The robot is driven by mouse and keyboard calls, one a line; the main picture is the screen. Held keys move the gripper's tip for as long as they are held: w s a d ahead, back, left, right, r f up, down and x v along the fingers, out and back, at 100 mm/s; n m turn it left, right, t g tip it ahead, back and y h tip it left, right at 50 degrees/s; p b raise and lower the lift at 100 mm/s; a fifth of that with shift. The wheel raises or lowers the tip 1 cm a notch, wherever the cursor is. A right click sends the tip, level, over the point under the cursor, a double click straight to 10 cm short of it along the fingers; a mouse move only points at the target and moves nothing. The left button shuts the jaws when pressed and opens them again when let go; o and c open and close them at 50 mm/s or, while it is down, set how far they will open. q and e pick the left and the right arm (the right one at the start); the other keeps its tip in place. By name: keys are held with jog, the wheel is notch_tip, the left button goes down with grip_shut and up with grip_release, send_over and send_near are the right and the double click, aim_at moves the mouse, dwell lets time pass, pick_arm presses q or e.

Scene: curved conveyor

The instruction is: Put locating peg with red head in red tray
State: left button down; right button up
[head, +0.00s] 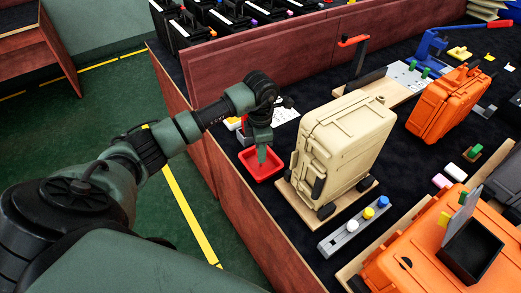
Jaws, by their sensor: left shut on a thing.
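The red tray (257,172) lies on the dark bench top, left of the beige case and close to the bench's wooden side wall. My left gripper (262,153) points down over the tray, with its fingertips above the tray's inside. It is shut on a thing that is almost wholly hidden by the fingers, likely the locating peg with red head. A grey peg rack (340,240) in front of the beige case holds pegs with white (352,226), yellow (368,213) and blue (383,201) heads; no red head shows in it. My right gripper is out of view.
The beige case (343,145) stands upright on a wooden board right of the tray. Orange cases (448,103) and a blue press (440,48) stand farther right. Small white and yellow blocks lie behind my gripper. The wooden wall (235,190) edges the bench at left.

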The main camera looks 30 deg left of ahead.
pick_arm(q)
jog(key=c, duration=1.2)
grip_release()
jog(key=shift+f, duration=0.1)
jog(key=shift+o, duration=0.2)
jog(key=shift+r, duration=0.25)
jog(key=shift+w+r, duration=0.1)
jog(key=shift+r, duration=0.2)
notch_tip(320, 180, up, 11)
jog(key=b, duration=0.1)
jog(key=shift+r, duration=0.15)
